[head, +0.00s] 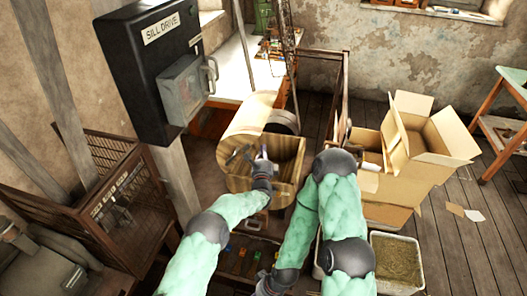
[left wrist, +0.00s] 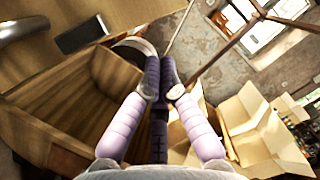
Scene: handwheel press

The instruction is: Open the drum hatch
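The wooden drum (head: 245,128) stands at the middle of the head view, with a grey round metal part (head: 284,121) at its upper right. Its front shows a wooden opening with visible inner walls; an open wooden hollow (left wrist: 90,85) also fills the left of the left wrist view. I cannot tell which board is the hatch. My left gripper (head: 262,154) is at the drum's front, its purple fingers (left wrist: 160,72) drawn together beside a curved grey metal edge. I see nothing clearly held between them. My right forearm folds down to the bottom edge; its fingers are not visible.
A black box labelled SILL DRIVE (head: 150,70) stands on a post at left. Open cardboard boxes (head: 425,150) and a bin of grain-like material (head: 397,258) are at right.

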